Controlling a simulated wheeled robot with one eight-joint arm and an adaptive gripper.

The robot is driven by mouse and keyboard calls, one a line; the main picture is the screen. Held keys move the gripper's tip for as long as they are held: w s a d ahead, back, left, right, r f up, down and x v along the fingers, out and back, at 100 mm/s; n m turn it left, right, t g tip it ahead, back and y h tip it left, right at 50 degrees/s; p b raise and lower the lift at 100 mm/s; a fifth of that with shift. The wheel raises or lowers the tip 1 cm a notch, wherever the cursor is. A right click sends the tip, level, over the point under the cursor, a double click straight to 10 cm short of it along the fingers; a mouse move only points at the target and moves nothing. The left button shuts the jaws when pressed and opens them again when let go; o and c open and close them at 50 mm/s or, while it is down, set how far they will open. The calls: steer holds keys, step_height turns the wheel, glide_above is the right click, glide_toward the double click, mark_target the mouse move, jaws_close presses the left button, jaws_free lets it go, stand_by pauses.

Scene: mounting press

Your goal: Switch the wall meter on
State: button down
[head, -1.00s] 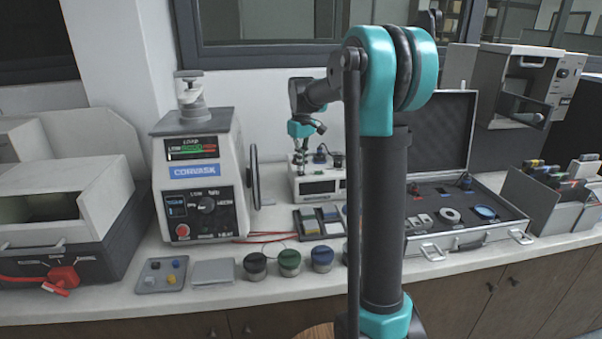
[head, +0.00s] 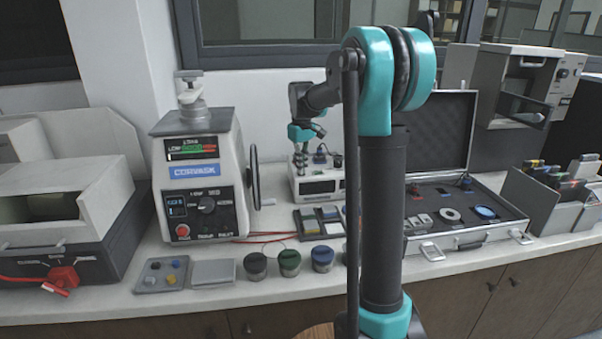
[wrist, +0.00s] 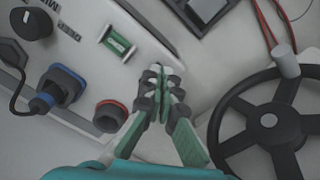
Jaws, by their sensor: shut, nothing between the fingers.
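The meter is a small white box (head: 318,187) with a dark display on its front, against the wall behind the press. In the wrist view its white panel (wrist: 84,60) carries a green rocker switch (wrist: 117,43), a black knob (wrist: 31,23), a blue plug (wrist: 58,88) and a red-ringed socket (wrist: 109,114). My gripper (wrist: 161,76) is shut and empty, over the panel's edge just right of and below the rocker switch. Whether it touches the panel I cannot tell. In the head view my gripper (head: 300,172) points down at the meter's left part.
The white press (head: 203,180) stands left of the meter; its black handwheel (wrist: 270,120) is close on the gripper's right in the wrist view. Red cables (head: 265,236), small trays and several jars (head: 289,262) lie in front. An open case (head: 470,212) stands right.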

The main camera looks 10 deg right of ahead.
steer(key=shift+f, duration=0.2)
steer(key=shift+r, duration=3.5)
steer(key=shift+s, duration=0.1)
